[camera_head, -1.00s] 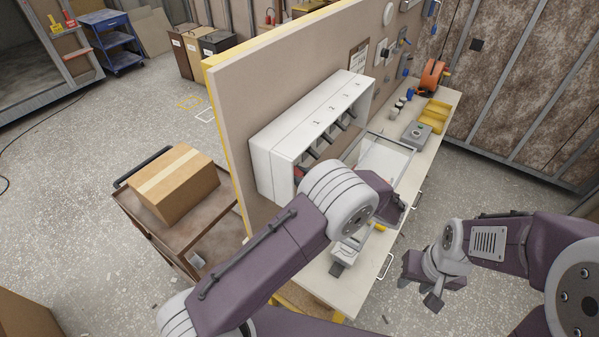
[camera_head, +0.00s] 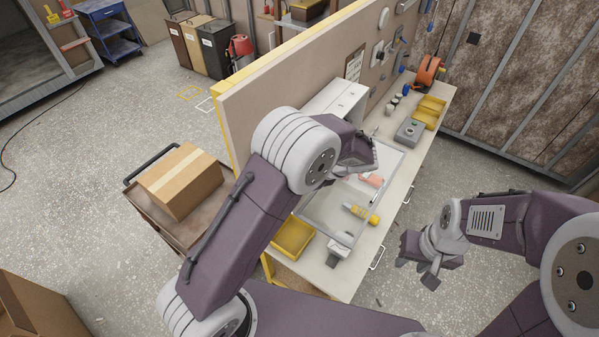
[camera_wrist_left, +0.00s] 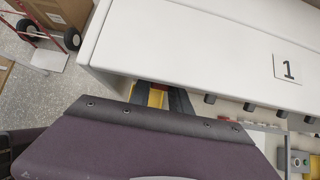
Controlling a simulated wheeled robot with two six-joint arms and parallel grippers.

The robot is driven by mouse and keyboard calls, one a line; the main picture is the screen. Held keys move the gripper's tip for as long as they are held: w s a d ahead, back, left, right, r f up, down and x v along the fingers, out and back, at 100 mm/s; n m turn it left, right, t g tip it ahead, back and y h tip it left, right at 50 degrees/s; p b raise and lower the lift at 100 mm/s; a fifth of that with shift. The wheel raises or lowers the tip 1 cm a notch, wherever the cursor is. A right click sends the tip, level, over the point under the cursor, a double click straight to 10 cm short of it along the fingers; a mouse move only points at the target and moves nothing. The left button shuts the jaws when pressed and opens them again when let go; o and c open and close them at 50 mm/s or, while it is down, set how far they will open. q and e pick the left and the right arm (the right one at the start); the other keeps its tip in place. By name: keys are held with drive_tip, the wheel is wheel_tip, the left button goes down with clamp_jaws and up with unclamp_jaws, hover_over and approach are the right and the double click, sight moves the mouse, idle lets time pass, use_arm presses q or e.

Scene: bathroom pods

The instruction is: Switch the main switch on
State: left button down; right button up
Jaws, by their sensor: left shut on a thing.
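The white switch cabinet (camera_head: 338,97) hangs on the panel wall, mostly hidden behind my left arm. Its face with label 1 fills the top of the left wrist view (camera_wrist_left: 190,45), with a row of black lever ends (camera_wrist_left: 248,106) below its lower edge. My left gripper shows in the left wrist view only as dark fingers (camera_wrist_left: 165,97) under the cabinet's left end. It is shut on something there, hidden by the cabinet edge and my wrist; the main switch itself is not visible. My right gripper (camera_head: 414,271) is open and empty, beside the bench.
The bench (camera_head: 345,284) below holds a yellow tray (camera_head: 293,238), a yellow-handled tool (camera_head: 361,213) and a grey button box (camera_head: 409,132). A cart (camera_head: 160,222) with a cardboard box (camera_head: 180,181) stands left of the panel wall. The floor right of the bench is clear.

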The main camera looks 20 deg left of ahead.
use_arm(q)
drive_tip(key=shift+f, duration=0.1)
idle(0.5)
drive_tip(key=c, duration=1.4)
unclamp_jaws()
drive_tip(key=shift+o, duration=1)
drive_tip(key=shift+d+r, duration=0.25)
drive_tip(key=shift+r, duration=0.05)
drive_tip(key=b+v, duration=0.2)
drive_tip(key=v, duration=0.6)
drive_tip(key=shift+r, duration=0.25)
drive_tip(key=shift+a, duration=0.15)
